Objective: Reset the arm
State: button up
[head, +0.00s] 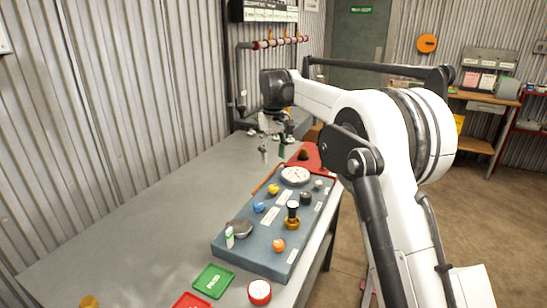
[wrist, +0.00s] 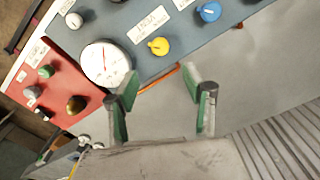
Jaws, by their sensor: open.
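My gripper (head: 274,153) hangs above the far part of the grey workbench (head: 150,210), beyond the blue panel (head: 262,246). In the wrist view my gripper (wrist: 163,97) shows two dark fingers with green pads, spread apart, with nothing between them. The blue panel (wrist: 190,38) lies on the far side of the fingertips in that view. It carries a white round gauge (wrist: 105,63), a yellow knob (wrist: 158,46) and a blue knob (wrist: 209,12). My arm is bent, with its elbow raised at the right of the head view.
A red panel (head: 306,157) adjoins the blue one. A green tray (head: 213,281), a red tray (head: 190,301) and a red-rimmed gauge (head: 259,292) lie at the bench's near end. A corrugated wall (head: 110,100) bounds the left. The bench's left part is largely clear.

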jog(key=s+d+r+m+t, duration=0.2)
jog(key=s+d+r, duration=0.3)
jog(key=s+d, duration=0.45)
jog(key=s+d+r+m+t, duration=0.2)
jog(key=s+d+r, duration=0.35)
jog(key=s, duration=0.65)
jog(key=s+d+f+m+t, duration=0.1)
jog(key=s+f, duration=0.3)
jog(key=s, duration=0.4)
jog(key=s+d+f+m+t, duration=0.1)
jog(key=s+d+f, duration=0.2)
jog(key=s, duration=0.5)
jog(key=s+d+f+m+t, duration=0.1)
jog(key=s+d+f, duration=0.3)
jog(key=s, duration=0.4)
jog(key=shift+f+m, duration=0.3)
jog(key=shift+m, duration=0.3)
jog(key=shift+d, duration=0.1)
